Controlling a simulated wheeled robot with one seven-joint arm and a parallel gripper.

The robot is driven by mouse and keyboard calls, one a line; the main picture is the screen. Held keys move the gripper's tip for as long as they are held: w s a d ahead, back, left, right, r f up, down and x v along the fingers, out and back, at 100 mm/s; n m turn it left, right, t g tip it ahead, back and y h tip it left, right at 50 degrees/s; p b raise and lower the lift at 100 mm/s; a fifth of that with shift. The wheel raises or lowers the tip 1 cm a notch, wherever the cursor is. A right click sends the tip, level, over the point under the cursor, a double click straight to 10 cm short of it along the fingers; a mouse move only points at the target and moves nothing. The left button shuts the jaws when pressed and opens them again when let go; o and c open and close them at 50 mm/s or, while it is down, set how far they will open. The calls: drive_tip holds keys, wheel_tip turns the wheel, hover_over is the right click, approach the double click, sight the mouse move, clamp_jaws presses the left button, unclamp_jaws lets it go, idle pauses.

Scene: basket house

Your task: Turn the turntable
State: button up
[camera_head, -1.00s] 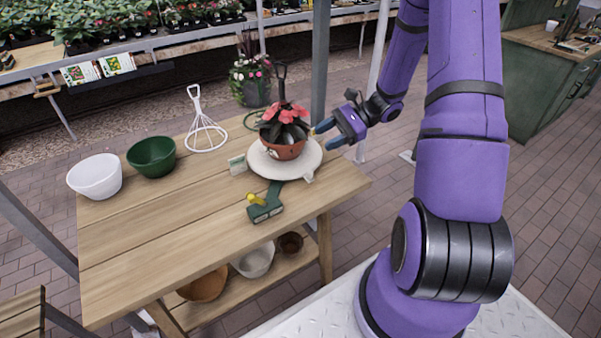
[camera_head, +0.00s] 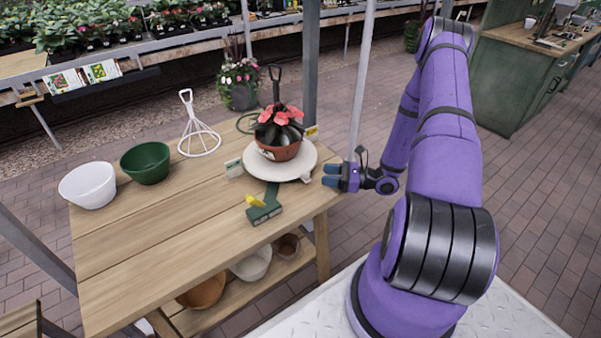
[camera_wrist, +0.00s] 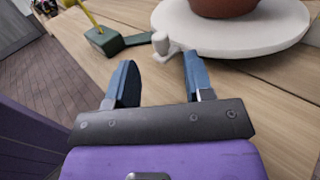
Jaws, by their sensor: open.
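The white round turntable (camera_head: 307,160) lies on the wooden table near its right end. A terracotta pot (camera_head: 278,150) with a red-flowered plant (camera_head: 280,122) stands on it. In the wrist view the turntable (camera_wrist: 275,40) is at the upper right, with a small upright knob (camera_wrist: 160,42) on a tab at its rim. My gripper (camera_head: 328,176) is beside the turntable on its right, apart from it. In the wrist view its blue fingers (camera_wrist: 158,82) are open and empty, and the knob shows beyond the gap between them.
A green tool with a yellow knob (camera_head: 263,210) lies in front of the turntable; it also shows in the wrist view (camera_wrist: 105,40). A white wire stand (camera_head: 198,130), green bowl (camera_head: 146,163) and white bowl (camera_head: 88,186) stand further left. A metal post (camera_head: 310,70) rises behind.

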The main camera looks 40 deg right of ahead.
drive_tip(key=x, duration=0.9)
clamp_jaws()
